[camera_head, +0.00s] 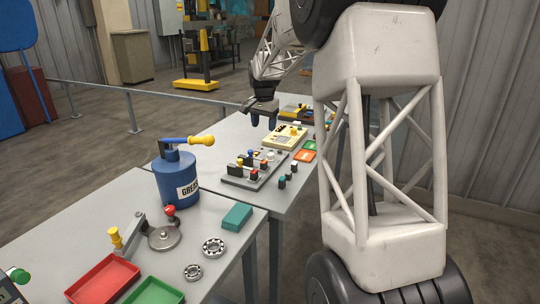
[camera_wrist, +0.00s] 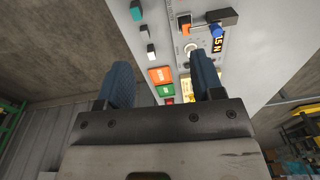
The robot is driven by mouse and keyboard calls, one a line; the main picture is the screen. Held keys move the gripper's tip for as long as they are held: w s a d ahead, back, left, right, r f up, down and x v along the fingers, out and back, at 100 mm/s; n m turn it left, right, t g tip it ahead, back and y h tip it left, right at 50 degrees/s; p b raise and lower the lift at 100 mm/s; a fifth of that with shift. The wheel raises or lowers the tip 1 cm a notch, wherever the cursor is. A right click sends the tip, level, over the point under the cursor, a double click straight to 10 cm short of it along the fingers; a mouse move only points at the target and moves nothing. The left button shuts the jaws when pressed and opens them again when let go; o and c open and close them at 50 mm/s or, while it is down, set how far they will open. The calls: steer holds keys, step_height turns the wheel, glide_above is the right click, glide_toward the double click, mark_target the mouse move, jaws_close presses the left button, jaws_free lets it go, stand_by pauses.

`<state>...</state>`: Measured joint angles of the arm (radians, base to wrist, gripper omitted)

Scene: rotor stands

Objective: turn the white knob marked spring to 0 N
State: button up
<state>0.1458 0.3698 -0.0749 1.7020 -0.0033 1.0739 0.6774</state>
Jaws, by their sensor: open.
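In the wrist view, a round white knob (camera_wrist: 190,48) sits on a pale panel beside a dark display (camera_wrist: 217,45) with amber digits that seem to read 15 N, seen sideways. Any spring label is too small to read. My gripper (camera_wrist: 165,78) is open and empty, its two blue fingers apart above the bench, with the knob beyond the right finger's tip. In the head view my gripper (camera_head: 263,120) hangs over the far bench, near the cream-yellow box (camera_head: 284,138).
An orange tray (camera_wrist: 160,75) lies beside the panel. In the head view, a grey lever board (camera_head: 240,177) and blue grease can (camera_head: 177,180) stand nearer.

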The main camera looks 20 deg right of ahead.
steer(key=w+d+f+m, duration=0.2)
steer(key=w+d+f, duration=0.3)
steer(key=w+f, duration=0.5)
steer(key=m, duration=0.2)
glide_above(270, 153)
steer(key=shift+g, duration=0.4)
step_height(270, 153, down, 7)
steer(key=shift+s+r, duration=0.1)
steer(key=shift+s, duration=0.05)
steer(key=shift+f, duration=3.9)
steer(key=c, duration=0.9)
